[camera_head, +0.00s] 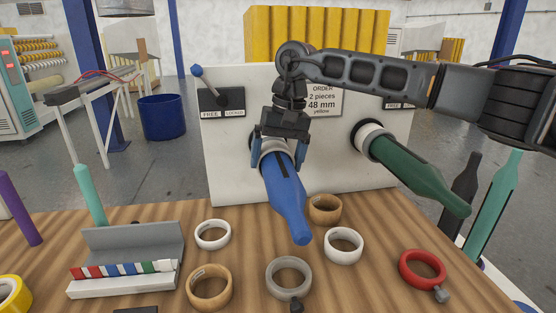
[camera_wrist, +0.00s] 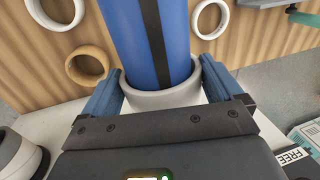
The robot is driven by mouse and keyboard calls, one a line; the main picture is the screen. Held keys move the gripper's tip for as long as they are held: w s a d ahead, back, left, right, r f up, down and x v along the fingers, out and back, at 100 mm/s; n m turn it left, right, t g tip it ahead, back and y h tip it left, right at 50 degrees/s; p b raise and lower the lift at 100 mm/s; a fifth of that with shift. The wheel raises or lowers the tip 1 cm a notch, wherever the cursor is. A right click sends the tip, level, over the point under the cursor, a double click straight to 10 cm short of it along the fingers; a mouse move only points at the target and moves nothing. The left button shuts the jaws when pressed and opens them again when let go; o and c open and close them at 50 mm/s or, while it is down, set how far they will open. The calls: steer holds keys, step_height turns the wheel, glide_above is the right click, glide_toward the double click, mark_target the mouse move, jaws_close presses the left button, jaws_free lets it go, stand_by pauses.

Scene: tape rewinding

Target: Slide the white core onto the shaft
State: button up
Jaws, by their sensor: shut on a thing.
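The blue shaft (camera_head: 284,200) sticks out from the white upright panel toward the table front, its tapered end free and pointing down. In the wrist view the blue shaft (camera_wrist: 148,40), with a dark stripe, runs through a pale white-grey core (camera_wrist: 165,97). The core is around the shaft near its panel end. My gripper (camera_head: 278,153) straddles the shaft, with its blue fingers on both sides of the core. In the wrist view my gripper (camera_wrist: 162,88) is shut on the core. In the head view my gripper mostly hides the core.
A green shaft (camera_head: 415,170) with a pale ring at its base stands to the right. White rings (camera_head: 212,234) (camera_head: 343,245), tan rings (camera_head: 210,287) (camera_head: 325,208), a grey ring clamp (camera_head: 289,276) and a red one (camera_head: 422,269) lie on the table. A grey rack (camera_head: 130,250) stands left.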

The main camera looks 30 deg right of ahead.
steer(key=shift+f, duration=0.15)
stand_by(0.4)
steer(key=o, duration=0.7)
steer(key=shift+s+d+r+b, duration=0.15)
steer(key=shift+d+r, duration=0.1)
steer(key=shift+r, duration=1.05)
steer(key=shift+d+r+b, duration=0.15)
steer(key=shift+d+r, duration=0.1)
steer(key=shift+r, duration=1)
steer(key=shift+s+d+r+b, duration=0.15)
steer(key=shift+d+r, duration=0.1)
steer(key=shift+r, duration=1.05)
